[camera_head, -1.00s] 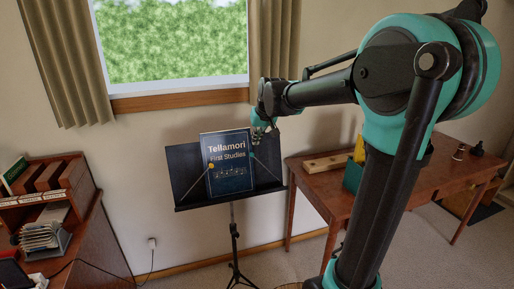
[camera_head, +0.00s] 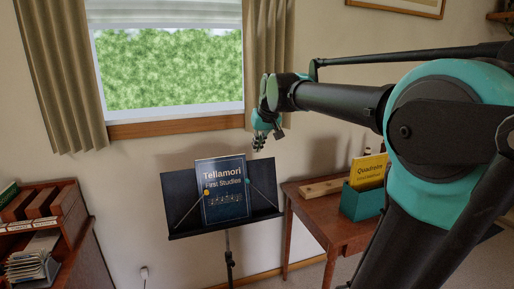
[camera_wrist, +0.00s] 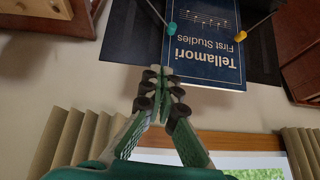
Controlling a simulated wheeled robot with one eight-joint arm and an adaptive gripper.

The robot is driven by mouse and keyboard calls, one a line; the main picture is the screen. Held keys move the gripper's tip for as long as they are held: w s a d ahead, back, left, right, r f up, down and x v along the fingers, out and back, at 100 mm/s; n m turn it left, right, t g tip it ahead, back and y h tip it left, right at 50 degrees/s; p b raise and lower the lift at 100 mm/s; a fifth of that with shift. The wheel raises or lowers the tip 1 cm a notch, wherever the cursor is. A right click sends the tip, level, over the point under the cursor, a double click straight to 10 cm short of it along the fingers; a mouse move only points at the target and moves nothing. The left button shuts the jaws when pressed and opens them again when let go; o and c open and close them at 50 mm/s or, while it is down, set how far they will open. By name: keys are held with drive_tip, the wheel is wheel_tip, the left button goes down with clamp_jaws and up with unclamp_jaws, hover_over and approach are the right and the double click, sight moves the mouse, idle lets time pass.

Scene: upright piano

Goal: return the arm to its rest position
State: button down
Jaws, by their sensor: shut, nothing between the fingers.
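My gripper (camera_head: 262,140) hangs at the end of my outstretched arm, in front of the wall between the window and the music stand. Its fingers are shut and empty, their tips together in the wrist view (camera_wrist: 163,82). The fingertips are above and to the right of the blue book "Tellamori First Studies" (camera_head: 222,205), apart from it. The book stands upright on the black music stand (camera_head: 181,200), with a yellow-tipped and a teal-tipped holding arm across its front. In the wrist view the book (camera_wrist: 205,50) appears upside down.
A wooden table (camera_head: 335,228) at right holds a teal box (camera_head: 361,203) with a yellow book (camera_head: 368,170) and a long wooden piece (camera_head: 322,188). A wooden cabinet (camera_head: 85,250) is at lower left. Curtains (camera_head: 62,75) flank the window (camera_head: 170,70).

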drive_tip(key=s+d+f+m+h, duration=0.1)
drive_tip(key=s+d+f, duration=0.3)
drive_tip(key=s+f, duration=0.5)
drive_tip(key=s+d+f+m+g, duration=0.1)
drive_tip(key=s+d+f, duration=0.3)
drive_tip(key=s+f, duration=0.5)
drive_tip(key=s+d+f+m+h, duration=0.1)
drive_tip(key=s+d+f, duration=0.4)
drive_tip(key=f, duration=0.7)
drive_tip(key=w+a+r+n+y, duration=0.15)
drive_tip(key=w+a+r, duration=0.35)
drive_tip(key=w+r, duration=0.85)
drive_tip(key=w+a+r+m+y, duration=0.1)
drive_tip(key=w+a+r+y, duration=0.3)
drive_tip(key=w+r, duration=0.9)
drive_tip(key=shift+n+t+h, duration=0.25)
drive_tip(key=shift+t+h, duration=0.05)
drive_tip(key=shift+h, duration=0.05)
drive_tip(key=a+f, duration=0.2)
drive_tip(key=f, duration=0.1)
drive_tip(key=a+f, duration=0.2)
drive_tip(key=f, duration=0.1)
drive_tip(key=a+f, duration=0.2)
drive_tip(key=shift+f, duration=0.4)
